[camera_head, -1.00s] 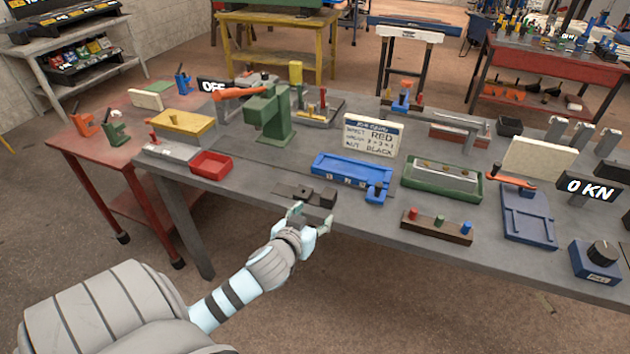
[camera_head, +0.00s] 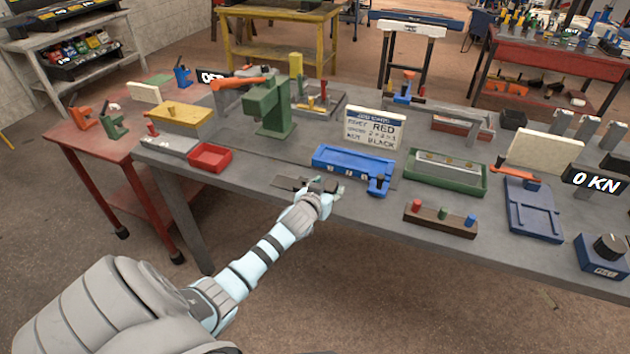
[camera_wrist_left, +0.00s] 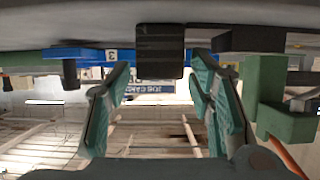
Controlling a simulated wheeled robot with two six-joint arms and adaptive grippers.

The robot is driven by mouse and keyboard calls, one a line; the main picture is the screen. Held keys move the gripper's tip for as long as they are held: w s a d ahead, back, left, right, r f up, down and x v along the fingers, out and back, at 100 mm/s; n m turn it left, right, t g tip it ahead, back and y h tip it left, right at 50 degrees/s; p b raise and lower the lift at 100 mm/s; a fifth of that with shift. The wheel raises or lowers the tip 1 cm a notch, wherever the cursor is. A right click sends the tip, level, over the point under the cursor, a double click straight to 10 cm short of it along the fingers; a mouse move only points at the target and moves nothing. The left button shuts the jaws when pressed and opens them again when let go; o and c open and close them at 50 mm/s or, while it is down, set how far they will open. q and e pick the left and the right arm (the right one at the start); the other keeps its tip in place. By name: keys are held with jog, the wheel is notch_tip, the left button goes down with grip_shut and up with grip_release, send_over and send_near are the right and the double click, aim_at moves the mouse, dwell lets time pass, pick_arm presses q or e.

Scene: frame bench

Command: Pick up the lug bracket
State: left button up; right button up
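A dark lug bracket (camera_head: 315,184) lies near the front edge of the grey bench, partly hidden by my left gripper. In the left wrist view, which is upside down, a dark ribbed block (camera_wrist_left: 160,50), apparently the bracket, shows between the fingertips. My left gripper (camera_head: 320,189) is open at it. In the wrist view the two green-padded fingers (camera_wrist_left: 160,68) stand apart on either side of the block, with gaps showing. My right gripper is not in view.
A flat dark bar (camera_head: 288,183) lies just left of the bracket. A blue numbered fixture (camera_head: 345,166) stands close to the right, and a green press (camera_head: 270,108) stands behind. A red tray (camera_head: 209,157) sits to the left. The floor in front is clear.

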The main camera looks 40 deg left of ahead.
pick_arm(q)
grip_shut()
jog(key=shift+r, duration=0.15)
